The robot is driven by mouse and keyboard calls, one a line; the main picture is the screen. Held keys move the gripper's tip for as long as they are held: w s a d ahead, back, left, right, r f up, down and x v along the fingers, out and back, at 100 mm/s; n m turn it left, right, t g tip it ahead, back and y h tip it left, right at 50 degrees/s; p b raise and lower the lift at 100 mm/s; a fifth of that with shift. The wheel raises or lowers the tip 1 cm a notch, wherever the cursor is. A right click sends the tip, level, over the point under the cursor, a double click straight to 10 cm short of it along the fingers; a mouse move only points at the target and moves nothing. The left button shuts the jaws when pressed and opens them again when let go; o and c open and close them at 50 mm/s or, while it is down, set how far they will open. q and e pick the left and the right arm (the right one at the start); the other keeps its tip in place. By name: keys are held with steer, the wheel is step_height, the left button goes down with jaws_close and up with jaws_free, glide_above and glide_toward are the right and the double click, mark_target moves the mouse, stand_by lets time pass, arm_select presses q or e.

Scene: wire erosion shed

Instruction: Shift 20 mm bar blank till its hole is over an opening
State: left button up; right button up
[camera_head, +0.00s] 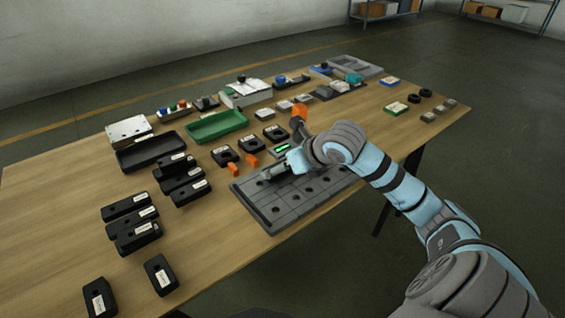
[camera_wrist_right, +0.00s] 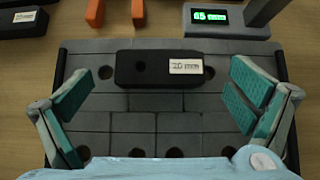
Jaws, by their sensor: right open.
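The black 20 mm bar blank (camera_wrist_right: 152,78) lies across the far part of the grey plate in the right wrist view. Its white label reads 20 mm, and a dark hole shows left of the label. The grey plate (camera_head: 306,205) has several round openings; one shows just left of the bar and one just right of it. Any openings under the bar are hidden. My right gripper (camera_wrist_right: 160,88) is open, with one teal-padded finger on each side of the bar and a clear gap to both ends. In the head view my right arm hides the bar. My left gripper is not in view.
A gauge with a green display (camera_wrist_right: 208,16) stands just beyond the plate. Orange blocks (camera_head: 252,161) sit near it. Several labelled black blocks (camera_head: 127,205) fill the table's left side. A green tray (camera_head: 217,125) and a black tray (camera_head: 150,152) are farther back. The front table strip is clear.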

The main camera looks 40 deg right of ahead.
steer(key=shift+x, duration=1.05)
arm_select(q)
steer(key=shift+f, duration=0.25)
arm_select(e)
steer(key=shift+c, duration=0.4)
steer(key=c, duration=1.7)
steer(key=shift+d+b, duration=0.35)
steer(key=shift+d, duration=0.15)
steer(key=shift+s+d, duration=0.1)
steer(key=shift+d, duration=0.2)
steer(key=o, duration=1.8)
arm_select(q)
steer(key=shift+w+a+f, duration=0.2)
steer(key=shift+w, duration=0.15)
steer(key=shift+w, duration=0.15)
